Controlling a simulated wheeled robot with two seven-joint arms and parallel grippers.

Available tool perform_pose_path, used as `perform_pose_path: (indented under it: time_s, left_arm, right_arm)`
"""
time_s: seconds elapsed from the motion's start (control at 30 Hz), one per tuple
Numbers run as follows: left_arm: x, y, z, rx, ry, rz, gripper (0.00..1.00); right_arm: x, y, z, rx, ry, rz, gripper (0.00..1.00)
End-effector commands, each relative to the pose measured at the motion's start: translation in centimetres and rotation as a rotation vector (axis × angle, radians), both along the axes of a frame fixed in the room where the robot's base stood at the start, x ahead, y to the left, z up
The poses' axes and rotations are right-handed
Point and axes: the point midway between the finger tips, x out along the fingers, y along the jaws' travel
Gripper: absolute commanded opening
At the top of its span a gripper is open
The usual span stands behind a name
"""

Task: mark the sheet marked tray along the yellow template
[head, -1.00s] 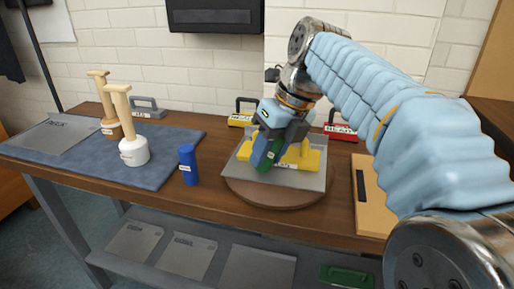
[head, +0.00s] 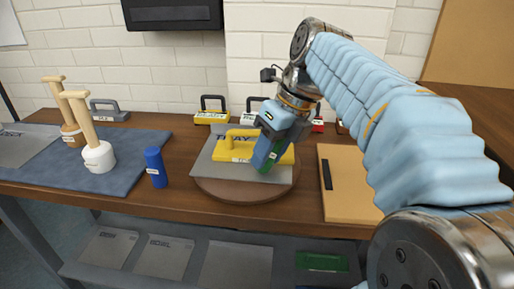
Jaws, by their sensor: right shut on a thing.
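The grey sheet marked TRAY (head: 208,152) lies flat on a round brown turntable (head: 232,193). The yellow template (head: 240,151), with a raised handle, lies on the sheet. My right gripper (head: 267,158) is over the right part of the template and is shut on a green tool (head: 274,152), mostly hidden by the fingers. The tool's lower end is near the template's front edge; I cannot tell whether it touches the sheet. Part of the sheet's right side is hidden behind the gripper. My left gripper is not in view.
A blue cylinder (head: 155,167) stands left of the turntable. Two mallets (head: 98,156) stand on a blue mat (head: 125,175). Yellow (head: 211,117) and white (head: 252,117) handled blocks stand behind. A tan board (head: 347,190) lies right. More sheets (head: 236,264) lie on the lower shelf.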

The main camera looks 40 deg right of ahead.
Motion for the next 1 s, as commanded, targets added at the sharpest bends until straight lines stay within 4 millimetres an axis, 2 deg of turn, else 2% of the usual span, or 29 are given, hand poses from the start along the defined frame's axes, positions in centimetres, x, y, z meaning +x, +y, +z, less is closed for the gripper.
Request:
perform_pose_path:
  time_s: [0.33,0.67,0.83,1.0]
  left_arm:
    - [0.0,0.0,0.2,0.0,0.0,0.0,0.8]
    - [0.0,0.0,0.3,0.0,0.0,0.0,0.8]
    - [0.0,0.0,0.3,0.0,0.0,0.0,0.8]
    - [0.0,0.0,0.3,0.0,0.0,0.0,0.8]
  right_arm:
    - [-1.1,-1.0,-0.1,0.001,0.003,-0.001,0.04]
    - [-3.1,-2.7,0.0,-0.001,0.003,-0.001,0.04]
    - [-3.0,-2.5,0.0,0.0,0.003,0.001,0.04]
    - [-2.0,-1.7,0.0,0.001,0.003,0.002,0.04]
